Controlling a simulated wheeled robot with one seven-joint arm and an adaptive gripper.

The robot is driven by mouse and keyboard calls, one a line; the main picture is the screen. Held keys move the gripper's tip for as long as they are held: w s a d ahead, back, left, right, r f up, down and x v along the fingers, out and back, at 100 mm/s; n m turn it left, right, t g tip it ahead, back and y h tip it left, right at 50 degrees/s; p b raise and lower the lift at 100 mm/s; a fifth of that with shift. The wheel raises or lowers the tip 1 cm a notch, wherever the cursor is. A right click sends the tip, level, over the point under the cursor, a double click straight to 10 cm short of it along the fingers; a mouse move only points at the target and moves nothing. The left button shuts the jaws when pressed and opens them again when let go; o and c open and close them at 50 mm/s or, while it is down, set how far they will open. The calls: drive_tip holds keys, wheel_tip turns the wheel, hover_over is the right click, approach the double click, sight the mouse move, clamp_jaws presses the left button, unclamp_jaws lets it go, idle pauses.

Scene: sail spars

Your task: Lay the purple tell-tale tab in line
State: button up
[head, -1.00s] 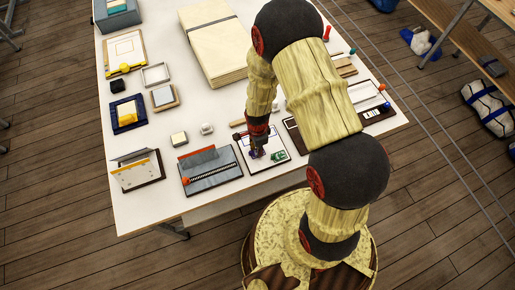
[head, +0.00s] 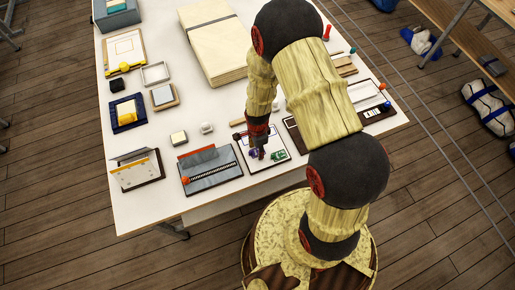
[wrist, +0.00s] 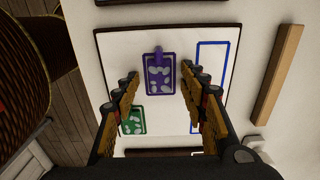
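The purple tell-tale tab (wrist: 160,73) lies flat on a white dark-edged board (wrist: 110,52), with a small knob at its top end in the wrist view. My gripper (wrist: 161,79) is open above the board, one finger on each side of the tab, with gaps showing on both sides. In the head view my gripper (head: 260,155) is low over the board. A green tab (wrist: 131,120) lies lower left, partly hidden by the left finger.
A grey tray with a black-and-white strip (head: 212,178) stands left of the board in the head view. A dark board (head: 378,113) lies to its right. A wooden strip (wrist: 277,75) lies beside the board. A small white block (head: 207,128) sits behind.

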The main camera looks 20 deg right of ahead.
drive_tip(key=shift+r, duration=0.15)
drive_tip(key=shift+c, duration=0.2)
drive_tip(key=shift+r+p, duration=2.3)
drive_tip(key=shift+r, duration=1.1)
drive_tip(key=shift+s+n, duration=0.45)
drive_tip(key=shift+n, duration=0.55)
drive_tip(key=s+r+n+t+b, duration=0.2)
drive_tip(key=s+r+n+b, duration=0.4)
drive_tip(key=r+n+b, duration=0.2)
drive_tip(key=s+r+n+t+b, duration=0.3)
drive_tip(key=s+r+n+b, duration=0.4)
drive_tip(key=r+b, duration=0.5)
wheel_tip(320, 180, up, 4)
drive_tip(key=shift+r+n+t, duration=0.2)
drive_tip(key=shift+n+t, duration=0.1)
drive_tip(key=shift+n, duration=0.2)
